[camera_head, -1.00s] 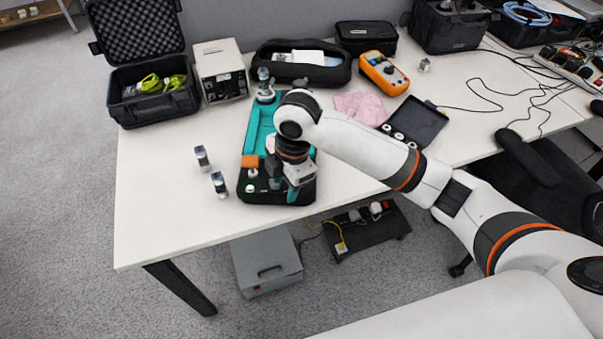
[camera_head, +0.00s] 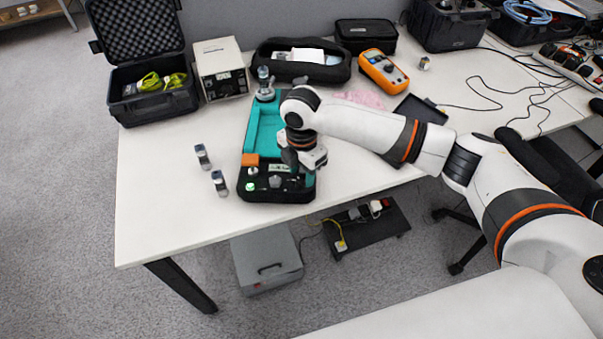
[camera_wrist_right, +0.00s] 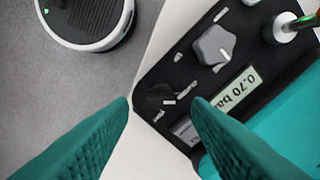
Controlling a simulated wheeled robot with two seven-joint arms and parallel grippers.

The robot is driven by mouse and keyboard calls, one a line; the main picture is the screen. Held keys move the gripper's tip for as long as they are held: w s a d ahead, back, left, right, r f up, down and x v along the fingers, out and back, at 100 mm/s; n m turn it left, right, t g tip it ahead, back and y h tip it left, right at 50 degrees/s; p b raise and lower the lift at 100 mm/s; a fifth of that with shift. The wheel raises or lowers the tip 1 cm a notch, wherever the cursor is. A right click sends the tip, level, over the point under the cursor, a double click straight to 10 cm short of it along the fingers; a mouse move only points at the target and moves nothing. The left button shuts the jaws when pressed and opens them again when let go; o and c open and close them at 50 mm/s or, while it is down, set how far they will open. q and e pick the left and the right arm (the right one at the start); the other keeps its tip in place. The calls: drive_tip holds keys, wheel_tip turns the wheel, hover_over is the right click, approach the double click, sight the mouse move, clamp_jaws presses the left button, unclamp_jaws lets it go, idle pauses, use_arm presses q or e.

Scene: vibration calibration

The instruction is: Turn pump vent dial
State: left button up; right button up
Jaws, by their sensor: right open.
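The pump (camera_head: 248,128) is a black and teal unit on the table, with its control panel at the near end. I cannot tell which one is the vent dial. My right gripper (camera_wrist_right: 163,104) is open, its teal fingertips on either side of the black knob in that view; contact is not visible. In the head view my right gripper (camera_head: 300,174) is over the panel's right side. My left gripper is not in view.
Two small metal pieces (camera_head: 203,157) (camera_head: 219,183) stand on the table left of the pump. An open black case (camera_head: 150,105), a white instrument (camera_head: 220,65) and an orange meter (camera_head: 384,70) are behind. The table's front left is clear.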

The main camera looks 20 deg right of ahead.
drive_tip(key=shift+f, duration=0.9)
drive_tip(key=shift+c, duration=0.3)
clamp_jaws()
drive_tip(key=shift+r+m+p, duration=0.15)
drive_tip(key=shift+m+p, duration=0.15)
drive_tip(key=shift+p, duration=0.3)
drive_tip(key=m+p, duration=0.5)
drive_tip(key=p, duration=0.1)
drive_tip(key=m+p, duration=0.4)
drive_tip(key=p, duration=0.2)
drive_tip(key=shift+s+a+r+m, duration=0.1)
drive_tip(key=shift+s+m, duration=0.1)
drive_tip(key=shift+m, duration=0.2)
drive_tip(key=m+p, duration=0.3)
drive_tip(key=shift+m, duration=0.3)
drive_tip(key=shift+m+p, duration=1.4)
drive_tip(key=shift+m, duration=0.5)
drive_tip(key=shift+f, duration=0.2)
